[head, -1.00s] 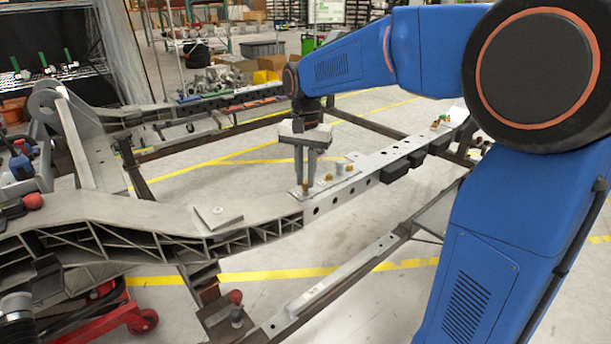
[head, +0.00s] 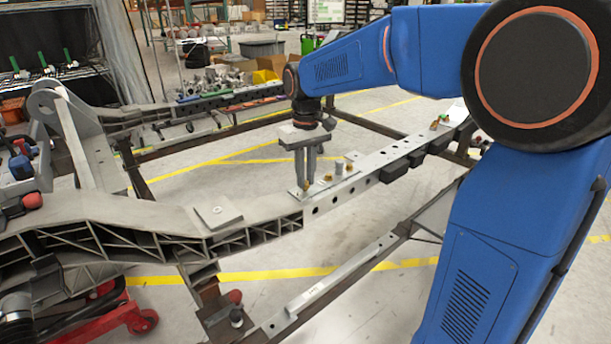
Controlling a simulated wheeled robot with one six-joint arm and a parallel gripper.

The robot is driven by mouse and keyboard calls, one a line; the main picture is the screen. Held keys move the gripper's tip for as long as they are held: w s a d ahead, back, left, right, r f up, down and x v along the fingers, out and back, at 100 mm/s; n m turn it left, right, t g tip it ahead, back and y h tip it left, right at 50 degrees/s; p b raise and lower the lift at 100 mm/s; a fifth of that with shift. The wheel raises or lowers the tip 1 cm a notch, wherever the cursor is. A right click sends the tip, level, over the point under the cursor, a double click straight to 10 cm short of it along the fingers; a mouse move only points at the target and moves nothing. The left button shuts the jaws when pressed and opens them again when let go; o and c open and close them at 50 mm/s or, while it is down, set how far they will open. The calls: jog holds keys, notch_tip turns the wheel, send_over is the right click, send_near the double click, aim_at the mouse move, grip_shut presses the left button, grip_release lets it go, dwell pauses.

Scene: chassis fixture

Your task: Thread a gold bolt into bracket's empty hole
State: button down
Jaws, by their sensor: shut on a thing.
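The bracket (head: 323,187) is a flat light-grey plate on top of the chassis rail, at the middle of the picture. My gripper (head: 306,186) points down at the bracket's left end. Its fingers are shut on a gold bolt (head: 306,188), of which only a little shows at the fingertips. I cannot tell whether this bolt is in a hole. Two other gold bolts stand on the bracket to the right, a near one (head: 328,178) and a farther one (head: 349,167). A grey cylindrical piece (head: 339,168) stands between them. The empty hole cannot be made out.
The chassis rail (head: 262,213) runs across the picture under the bracket. A small plate (head: 218,216) lies on it at the left. Another gold and green fitting (head: 440,121) sits at the rail's far right. The space above the bracket's right part is clear.

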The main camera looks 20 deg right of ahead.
jog(key=shift+s+f, duration=0.1)
jog(key=shift+f, duration=0.1)
jog(key=m, duration=0.7)
jog(key=shift+f, duration=0.1)
jog(key=m, duration=0.7)
jog(key=shift+f+m, duration=0.1)
jog(key=shift+m, duration=0.3)
